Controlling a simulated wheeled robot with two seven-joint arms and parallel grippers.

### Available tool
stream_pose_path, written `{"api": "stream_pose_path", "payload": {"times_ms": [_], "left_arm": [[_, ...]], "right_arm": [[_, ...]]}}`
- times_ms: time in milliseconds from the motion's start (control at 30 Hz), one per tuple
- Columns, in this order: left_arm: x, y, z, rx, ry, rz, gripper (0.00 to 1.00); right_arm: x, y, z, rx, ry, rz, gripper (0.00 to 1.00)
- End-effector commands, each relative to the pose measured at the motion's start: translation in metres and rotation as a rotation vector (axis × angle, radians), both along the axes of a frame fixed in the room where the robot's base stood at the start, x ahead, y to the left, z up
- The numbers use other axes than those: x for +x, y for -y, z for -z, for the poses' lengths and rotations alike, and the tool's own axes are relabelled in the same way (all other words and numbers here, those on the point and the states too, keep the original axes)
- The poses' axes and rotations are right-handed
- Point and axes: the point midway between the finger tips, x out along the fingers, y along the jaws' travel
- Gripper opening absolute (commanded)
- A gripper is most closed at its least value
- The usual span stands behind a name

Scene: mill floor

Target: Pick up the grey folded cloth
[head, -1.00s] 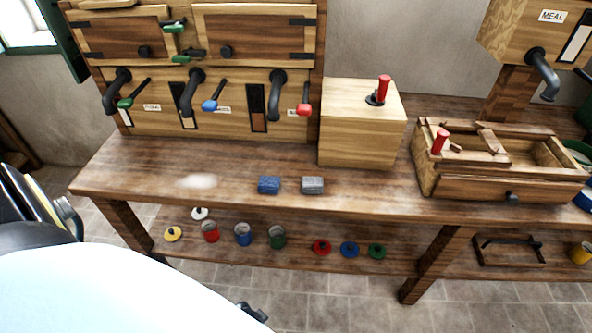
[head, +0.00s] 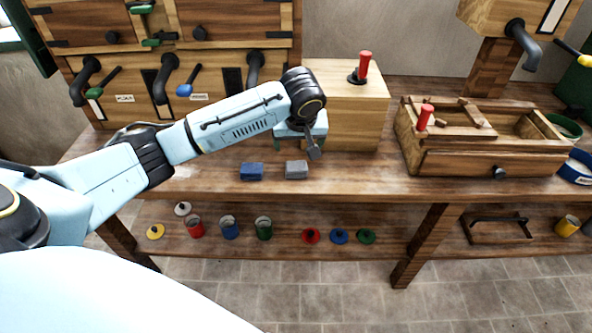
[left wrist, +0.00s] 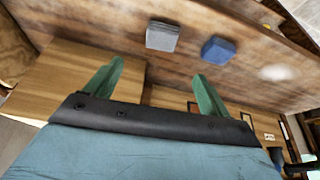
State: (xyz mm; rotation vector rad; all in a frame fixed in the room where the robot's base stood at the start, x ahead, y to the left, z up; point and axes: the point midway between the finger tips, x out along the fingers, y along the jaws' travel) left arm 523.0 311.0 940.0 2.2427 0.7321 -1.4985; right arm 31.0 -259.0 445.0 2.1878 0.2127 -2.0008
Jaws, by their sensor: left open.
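The grey folded cloth (head: 296,169) lies flat on the wooden bench top, just right of a blue folded cloth (head: 251,171). In the left wrist view the grey cloth (left wrist: 162,36) is beyond the fingertips, toward the left one, with the blue cloth (left wrist: 218,49) beside it. My left gripper (head: 299,148) is above the bench, behind the grey cloth and in front of the wooden box. Its two green fingers are spread wide with nothing between them in the left wrist view (left wrist: 158,70). My right gripper is not in view.
A wooden box with a red-handled lever (head: 350,105) stands close behind the gripper. A wooden tray-like mechanism (head: 440,165) stands to the right. Cabinet cranks and levers (head: 167,78) are at the back left. Cups and lids (head: 264,228) sit on the lower shelf.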

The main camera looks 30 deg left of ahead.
Motion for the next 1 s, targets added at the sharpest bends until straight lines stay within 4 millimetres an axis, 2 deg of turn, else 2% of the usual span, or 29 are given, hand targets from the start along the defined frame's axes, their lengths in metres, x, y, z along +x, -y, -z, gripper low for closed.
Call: {"api": "stream_pose_path", "payload": {"times_ms": [300,567,833,1000], "left_arm": [[0.017,-0.013,0.056,0.001,-0.002,-0.005,0.82],[0.024,-0.018,0.075,0.0,0.0,-0.002,0.82],[0.029,-0.026,0.113,0.001,0.0,-0.004,0.82],[0.033,-0.028,0.122,0.001,0.0,-0.001,0.82]], "right_arm": [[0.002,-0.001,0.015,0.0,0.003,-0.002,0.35],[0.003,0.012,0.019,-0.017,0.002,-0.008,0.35],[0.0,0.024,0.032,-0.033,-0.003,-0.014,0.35],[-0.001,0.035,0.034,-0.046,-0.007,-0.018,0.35]]}}
